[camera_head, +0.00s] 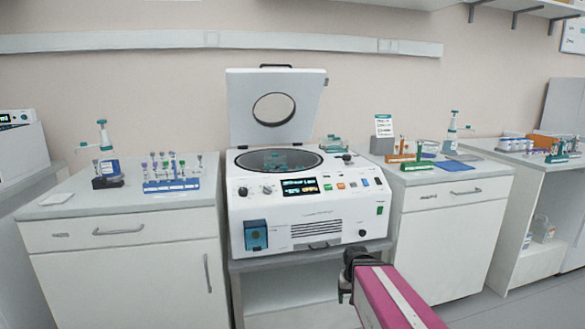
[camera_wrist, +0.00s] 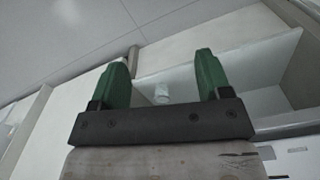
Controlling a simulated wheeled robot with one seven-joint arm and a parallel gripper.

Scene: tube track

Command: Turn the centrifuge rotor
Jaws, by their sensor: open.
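The white centrifuge (camera_head: 325,213) stands on a low bench in the middle of the head view. Its lid (camera_head: 240,108) is raised upright behind it, with a round window. The teal-green rotor (camera_head: 278,160) sits in the dark round bowl, seen at a shallow angle, so its slots are hard to make out. My gripper (camera_head: 346,287) is in front of and below the centrifuge, well apart from the rotor. In the wrist view the two green fingers of my gripper (camera_wrist: 164,68) are spread with nothing between them. The rotor is not recognisable in the wrist view.
On the left cabinet stand a blue tube rack (camera_head: 171,186) and a pump bottle (camera_head: 104,136). On the right cabinet are an orange rack (camera_head: 400,158), a green rack (camera_head: 418,164) and a blue mat (camera_head: 457,165). The space above the bowl looks clear.

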